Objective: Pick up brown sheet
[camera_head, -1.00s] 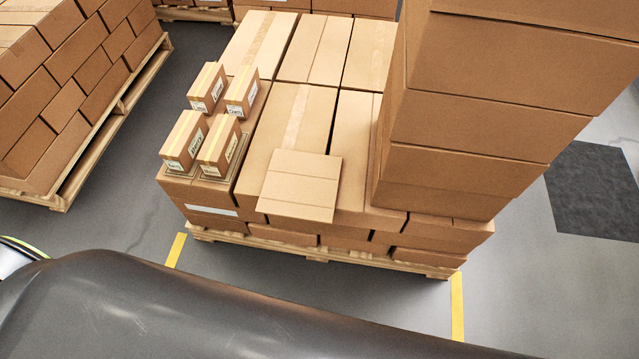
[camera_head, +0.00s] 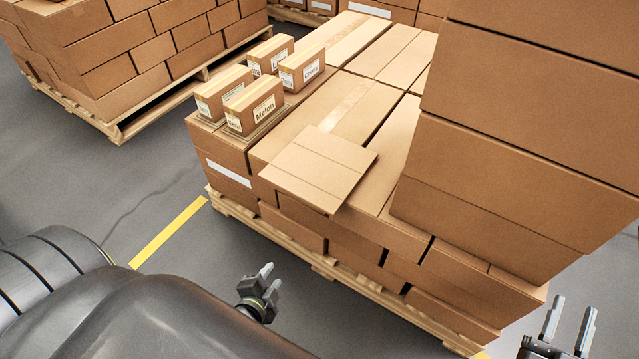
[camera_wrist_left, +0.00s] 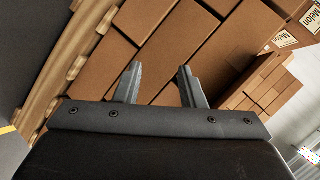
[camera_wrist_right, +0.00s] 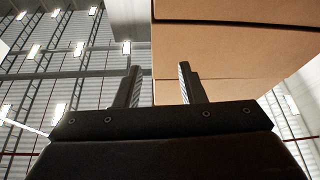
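The brown sheet (camera_head: 319,168) is a flat, creased cardboard square. It lies on top of the boxes at the near edge of the pallet stack, and its front corner sticks out past the edge. My left gripper (camera_head: 268,279) is in front of the stack, lower than the sheet and apart from it. In the left wrist view its fingers (camera_wrist_left: 158,86) are spread and empty, facing the stack's side. My right gripper (camera_head: 570,325) is at the lower right, well away from the sheet. In the right wrist view its fingers (camera_wrist_right: 158,86) are apart and empty.
Several small labelled boxes, one reading Melon (camera_head: 256,106), stand left of the sheet. A tall box stack (camera_head: 520,120) rises to its right. The wooden pallet (camera_head: 270,236) sits on grey floor with yellow tape (camera_head: 168,232). Another loaded pallet (camera_head: 125,130) is at the left.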

